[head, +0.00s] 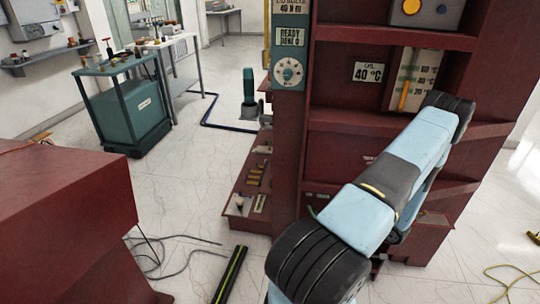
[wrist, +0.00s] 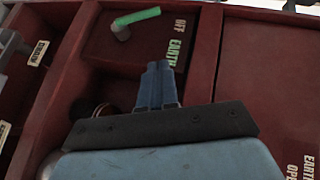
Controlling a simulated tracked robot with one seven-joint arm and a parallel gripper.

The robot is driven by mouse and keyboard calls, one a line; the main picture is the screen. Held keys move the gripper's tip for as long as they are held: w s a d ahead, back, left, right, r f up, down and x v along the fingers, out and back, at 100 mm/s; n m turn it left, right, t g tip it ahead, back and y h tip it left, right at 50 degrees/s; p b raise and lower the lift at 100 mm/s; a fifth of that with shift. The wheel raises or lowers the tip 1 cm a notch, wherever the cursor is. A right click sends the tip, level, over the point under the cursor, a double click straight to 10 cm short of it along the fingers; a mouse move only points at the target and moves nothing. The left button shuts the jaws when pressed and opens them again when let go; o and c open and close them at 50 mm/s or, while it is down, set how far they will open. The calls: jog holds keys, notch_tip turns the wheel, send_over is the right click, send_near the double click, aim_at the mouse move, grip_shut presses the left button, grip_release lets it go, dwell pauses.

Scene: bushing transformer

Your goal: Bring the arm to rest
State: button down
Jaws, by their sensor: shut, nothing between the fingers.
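My arm, light blue with black joints, rises at the lower right in the head view and reaches toward the dark red cabinet (head: 287,160). My gripper is hidden in the head view. In the wrist view my gripper (wrist: 159,70) is shut and empty, its blue fingers together in front of a dark red panel (wrist: 235,60). The fingers look apart from the lever.
The cabinet's shelf walls stand close around my arm. A dark red block (head: 65,205) is at the lower left. A teal cart (head: 130,105) stands at the back left. Cables (head: 180,262) and a dark striped bar (head: 230,275) lie on the floor. Pale floor between is mostly clear.

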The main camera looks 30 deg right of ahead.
jog(key=shift+r, duration=0.1)
jog(key=w+a+r+n+g+y, duration=0.25)
jog(key=w+a+r, duration=0.2)
jog(key=r, duration=0.45)
jog(key=w+a+r+n+g+y, duration=0.2)
jog(key=w+a+r+n+y, duration=0.15)
jog(key=w+r, duration=0.35)
jog(key=w+a+r+n+g, duration=0.3)
jog(key=a+r+g, duration=0.2)
jog(key=a+r, duration=0.95)
jog(key=s+a+r+n+g+h, duration=0.3)
jog(key=s+a+r+h, duration=0.15)
jog(key=a+r, duration=0.9)
jog(key=s+a+r+t+h, duration=0.2)
jog(key=s+a+r, duration=0.2)
jog(key=s+r, duration=0.1)
jog(key=s+a+r+n+t+h, duration=0.1)
jog(key=s+a+r, duration=0.3)
jog(key=s, duration=0.4)
jog(key=shift+s+a+r+t+h, duration=0.2)
jog(key=shift+r+t+h, duration=0.15)
jog(key=shift+r+h, duration=0.45)
jog(key=shift+d+r, duration=0.1)
jog(key=shift+d, duration=0.05)
